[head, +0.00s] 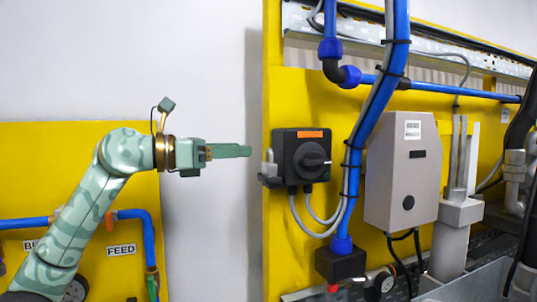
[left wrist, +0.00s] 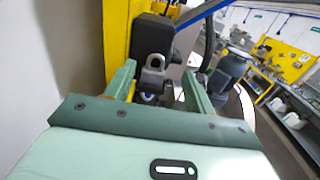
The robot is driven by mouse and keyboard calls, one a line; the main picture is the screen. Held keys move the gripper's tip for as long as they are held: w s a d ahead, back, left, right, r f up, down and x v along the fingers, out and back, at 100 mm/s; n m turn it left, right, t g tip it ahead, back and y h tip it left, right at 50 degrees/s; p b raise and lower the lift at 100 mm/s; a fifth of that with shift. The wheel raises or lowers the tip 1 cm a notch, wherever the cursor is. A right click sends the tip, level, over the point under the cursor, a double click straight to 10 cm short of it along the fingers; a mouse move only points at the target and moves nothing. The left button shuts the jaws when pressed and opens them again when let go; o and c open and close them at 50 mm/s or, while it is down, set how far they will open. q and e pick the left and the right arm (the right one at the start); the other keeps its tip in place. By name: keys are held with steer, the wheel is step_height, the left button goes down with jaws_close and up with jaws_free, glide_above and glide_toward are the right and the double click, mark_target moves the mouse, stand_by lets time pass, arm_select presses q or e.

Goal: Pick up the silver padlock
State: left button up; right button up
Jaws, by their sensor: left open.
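The silver padlock (head: 268,170) hangs at the left side of the black switch box (head: 302,156) on the yellow panel. In the left wrist view the padlock (left wrist: 152,76) shows its shackle upward, between my two fingers in the picture and beyond their tips. My left gripper (head: 246,151) is open and empty. It points right at the padlock, a little to its left and slightly higher, with a small gap. My right gripper is not in view.
A thick blue pipe (head: 372,105) runs down just right of the switch box, with grey cables below the box. A grey enclosure (head: 402,170) stands further right. A second yellow panel (head: 40,165) with blue pipes is behind my left arm.

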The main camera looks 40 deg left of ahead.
mark_target(267, 149)
arm_select(q)
steer(key=p+x, duration=0.4)
steer(key=x, duration=0.2)
steer(key=shift+a+r+p, duration=0.1)
steer(key=shift+a+p, duration=0.1)
steer(key=shift+p, duration=0.15)
steer(key=shift+w+d, duration=0.2)
steer(key=shift+w, duration=0.25)
steer(key=shift+f, duration=0.3)
steer(key=shift+c, duration=0.3)
steer(key=c, duration=1.1)
steer(key=shift+r, duration=0.1)
